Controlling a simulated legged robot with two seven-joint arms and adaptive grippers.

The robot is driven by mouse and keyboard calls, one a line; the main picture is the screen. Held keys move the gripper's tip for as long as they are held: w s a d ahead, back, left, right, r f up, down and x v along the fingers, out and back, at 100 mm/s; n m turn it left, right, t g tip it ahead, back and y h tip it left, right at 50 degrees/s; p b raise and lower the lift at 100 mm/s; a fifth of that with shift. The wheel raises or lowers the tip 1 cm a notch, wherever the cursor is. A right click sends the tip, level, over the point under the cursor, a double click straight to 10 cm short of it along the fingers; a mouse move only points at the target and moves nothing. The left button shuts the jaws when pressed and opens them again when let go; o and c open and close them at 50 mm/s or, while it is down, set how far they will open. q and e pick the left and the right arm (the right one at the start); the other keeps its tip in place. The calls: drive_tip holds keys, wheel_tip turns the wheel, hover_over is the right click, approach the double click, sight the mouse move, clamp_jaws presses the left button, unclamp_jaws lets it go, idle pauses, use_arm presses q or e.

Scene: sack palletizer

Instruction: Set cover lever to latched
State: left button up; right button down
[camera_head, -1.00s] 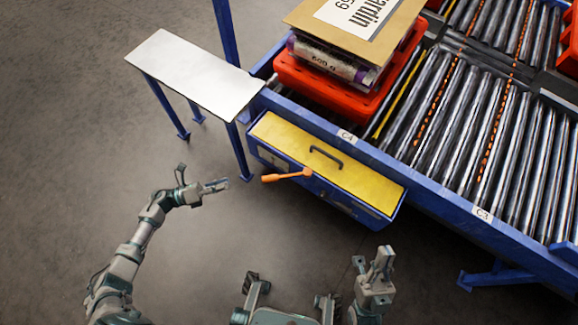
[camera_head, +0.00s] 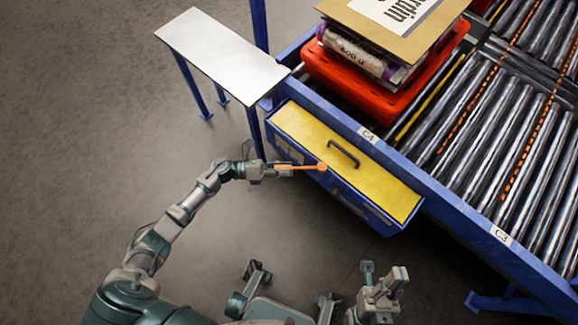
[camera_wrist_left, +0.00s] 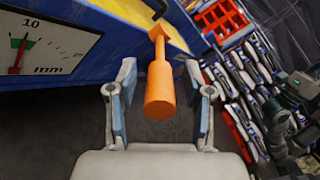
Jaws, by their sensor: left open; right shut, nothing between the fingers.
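The orange cover lever (camera_head: 306,167) sticks out from the front of the blue box with the yellow cover (camera_head: 385,187), pointing left in the head view. My left gripper (camera_head: 277,171) is open at the lever's free end. In the left wrist view the lever's thick handle (camera_wrist_left: 160,90) lies between the two open fingers (camera_wrist_left: 160,105), with gaps on both sides. My right gripper (camera_head: 387,287) is shut and empty, low in the head view, away from the box.
A dial gauge (camera_wrist_left: 38,45) is on the box front, left of the lever. A grey side table (camera_head: 222,55) stands at the left. Rollers (camera_head: 490,130) and an orange pallet with sacks (camera_head: 375,92) lie behind the box. The floor in front is clear.

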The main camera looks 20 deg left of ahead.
use_arm(q)
drive_tip(key=shift+w+d, duration=0.2)
drive_tip(key=shift+d, duration=0.25)
drive_tip(key=shift+a, duration=0.3)
drive_tip(key=c, duration=0.8)
drive_tip(key=shift+d, duration=0.2)
clamp_jaws()
drive_tip(key=shift+f, duration=0.1)
